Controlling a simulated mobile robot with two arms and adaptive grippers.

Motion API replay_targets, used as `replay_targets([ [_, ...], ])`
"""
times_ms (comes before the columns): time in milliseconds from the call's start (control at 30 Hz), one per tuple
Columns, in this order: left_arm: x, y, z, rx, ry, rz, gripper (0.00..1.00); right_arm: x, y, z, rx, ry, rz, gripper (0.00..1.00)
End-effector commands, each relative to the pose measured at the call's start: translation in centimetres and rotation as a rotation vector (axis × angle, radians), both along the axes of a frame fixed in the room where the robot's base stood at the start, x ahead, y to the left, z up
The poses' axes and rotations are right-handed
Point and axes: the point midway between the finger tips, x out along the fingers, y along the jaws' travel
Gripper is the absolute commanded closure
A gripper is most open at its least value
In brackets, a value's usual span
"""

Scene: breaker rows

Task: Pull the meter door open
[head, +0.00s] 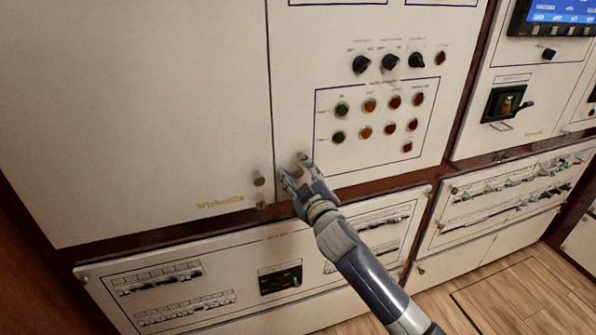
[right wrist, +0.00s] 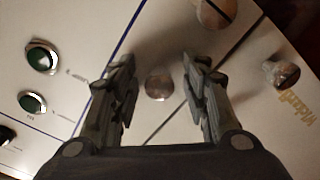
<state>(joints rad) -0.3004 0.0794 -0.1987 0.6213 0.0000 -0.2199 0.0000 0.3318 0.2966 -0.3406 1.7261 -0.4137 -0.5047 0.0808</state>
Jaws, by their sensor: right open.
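Nothing in view is marked as the meter door, and I cannot tell for sure which panel it is. A large blank cream panel (head: 140,110) is at the left in the head view, flush with the cabinet front. A vertical seam parts it from the panel with lamps and dials (head: 345,170). My right gripper (head: 291,172) is open at the lower part of this seam. In the right wrist view its two fingers (right wrist: 160,90) stand apart, with a round metal knob (right wrist: 158,86) framed between them; I see no grip on it. My left gripper is out of view.
More round knobs (right wrist: 282,73) sit near the seam; one is on the blank panel (head: 259,181). Lower breaker panels (head: 235,258) stand below a dark red frame. A cabinet with a screen (head: 560,12) is at the right. Wooden floor (head: 510,290) is clear at the lower right.

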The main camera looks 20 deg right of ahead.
Motion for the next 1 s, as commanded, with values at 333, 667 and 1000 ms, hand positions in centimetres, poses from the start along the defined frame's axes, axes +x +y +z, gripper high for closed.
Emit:
replay_targets([
  [333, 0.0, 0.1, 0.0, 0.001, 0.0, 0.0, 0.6, 0.1, 0.0, 0.0, 0.0, -0.001, 0.001, 0.69],
  [667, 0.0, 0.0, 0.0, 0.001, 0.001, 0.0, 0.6, 0.1, 0.0, 0.0, 0.0, 0.0, 0.001, 1.0],
  [1000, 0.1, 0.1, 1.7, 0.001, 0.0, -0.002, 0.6, -3.8, -0.5, 0.0, -0.005, 0.005, 0.082, 1.0],
])
